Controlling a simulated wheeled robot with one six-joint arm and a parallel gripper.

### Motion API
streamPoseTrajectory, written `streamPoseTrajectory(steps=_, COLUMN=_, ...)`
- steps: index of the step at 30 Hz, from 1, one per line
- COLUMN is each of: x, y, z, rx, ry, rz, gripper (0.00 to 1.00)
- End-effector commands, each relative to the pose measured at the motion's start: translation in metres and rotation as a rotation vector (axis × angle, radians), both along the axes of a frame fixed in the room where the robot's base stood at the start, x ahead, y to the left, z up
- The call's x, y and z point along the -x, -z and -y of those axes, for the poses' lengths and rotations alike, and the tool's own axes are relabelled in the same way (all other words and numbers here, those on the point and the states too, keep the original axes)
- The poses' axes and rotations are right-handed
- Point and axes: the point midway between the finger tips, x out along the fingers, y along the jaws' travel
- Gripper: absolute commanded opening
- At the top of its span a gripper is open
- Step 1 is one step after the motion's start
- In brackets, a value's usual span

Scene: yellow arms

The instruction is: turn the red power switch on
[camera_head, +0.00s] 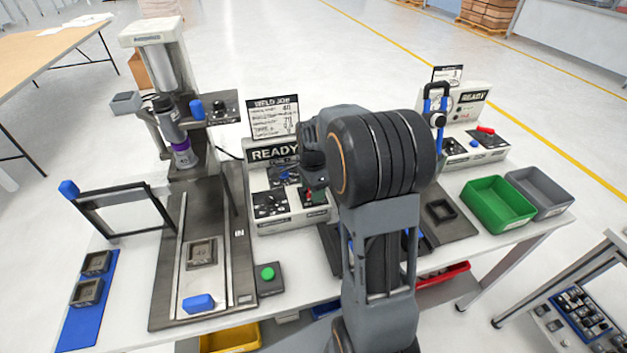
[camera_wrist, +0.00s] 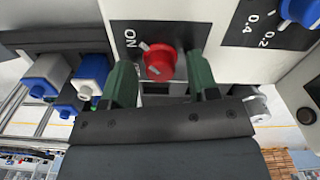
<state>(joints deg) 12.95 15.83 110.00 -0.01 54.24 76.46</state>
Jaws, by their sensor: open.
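The red power switch (camera_wrist: 160,62) is a round red knob on a black plate of the controller's front, with a white "ON" label (camera_wrist: 130,39) to its left. White marks show on the knob and at its upper left edge. My gripper (camera_wrist: 160,68) is open, one green finger on each side of the knob; small gaps show, and I cannot tell if either finger touches. In the head view the red switch (camera_head: 309,195) shows small at the controller's lower right, just below my gripper (camera_head: 314,172). My arm partly blocks that area.
The controller (camera_head: 292,220) has a READY display (camera_head: 274,153) and a blue dial, which also shows in the wrist view (camera_wrist: 300,8). A green button box (camera_head: 269,280) stands in front. A press (camera_head: 172,110) is at left; green (camera_head: 498,205) and grey bins are at right.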

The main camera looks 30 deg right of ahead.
Motion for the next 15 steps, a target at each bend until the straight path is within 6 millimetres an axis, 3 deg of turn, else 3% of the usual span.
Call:
streamPoseTrajectory(steps=5, x=-0.001, y=-0.021, z=0.000, rx=0.001, ry=0.000, rz=0.005, gripper=0.54)
streamPoseTrajectory(steps=15, x=-0.001, y=-0.091, z=0.001, rx=0.002, ry=0.001, rz=0.006, gripper=0.54)
